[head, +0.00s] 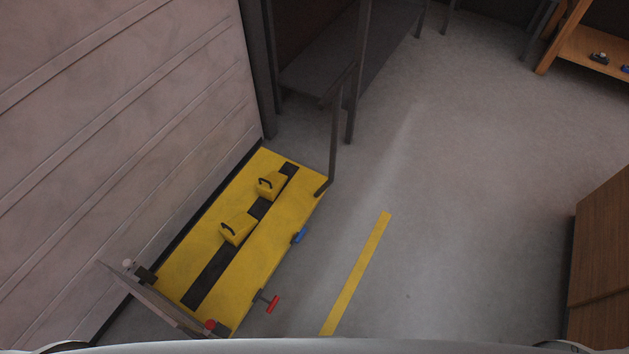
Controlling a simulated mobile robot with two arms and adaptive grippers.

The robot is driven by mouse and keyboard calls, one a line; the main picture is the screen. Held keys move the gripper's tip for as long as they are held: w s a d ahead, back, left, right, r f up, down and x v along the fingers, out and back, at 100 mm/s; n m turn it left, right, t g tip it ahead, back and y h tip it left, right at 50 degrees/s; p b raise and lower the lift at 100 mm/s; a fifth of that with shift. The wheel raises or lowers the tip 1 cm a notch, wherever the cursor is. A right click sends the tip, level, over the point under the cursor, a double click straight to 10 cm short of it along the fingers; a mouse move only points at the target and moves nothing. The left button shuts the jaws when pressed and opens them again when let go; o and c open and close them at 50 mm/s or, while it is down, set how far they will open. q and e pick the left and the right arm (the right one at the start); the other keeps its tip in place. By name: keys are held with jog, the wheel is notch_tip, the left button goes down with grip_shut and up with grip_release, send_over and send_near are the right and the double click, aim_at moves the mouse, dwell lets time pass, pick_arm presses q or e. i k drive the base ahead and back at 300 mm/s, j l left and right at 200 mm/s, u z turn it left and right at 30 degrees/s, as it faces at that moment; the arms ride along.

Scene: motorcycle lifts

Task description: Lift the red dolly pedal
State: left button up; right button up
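The red pedal (272,304) sticks out from the near right side of a low yellow dolly platform (282,211), on a short dark arm close to the floor. The yellow platform lies along the wall at the left and has a dark strip down its middle. A blue pedal (299,236) sits on the same side, farther up. Neither of my grippers shows in the head view.
Two yellow blocks with dark handles (238,228) stand on the platform. A dark upright frame (334,140) rises at its far end. A yellow floor line (356,274) runs to the right of it. Wooden furniture (601,262) stands at right; the floor between is clear.

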aim_at(273, 304)
jog(key=u, duration=1.8)
jog(key=k+l+z, duration=0.1)
jog(key=k, duration=0.4)
jog(key=k+l+z, duration=0.1)
jog(key=k+l, duration=0.15)
jog(key=k, duration=0.2)
jog(key=k+l+z, duration=0.1)
jog(key=k+l, duration=0.15)
jog(key=k, duration=0.25)
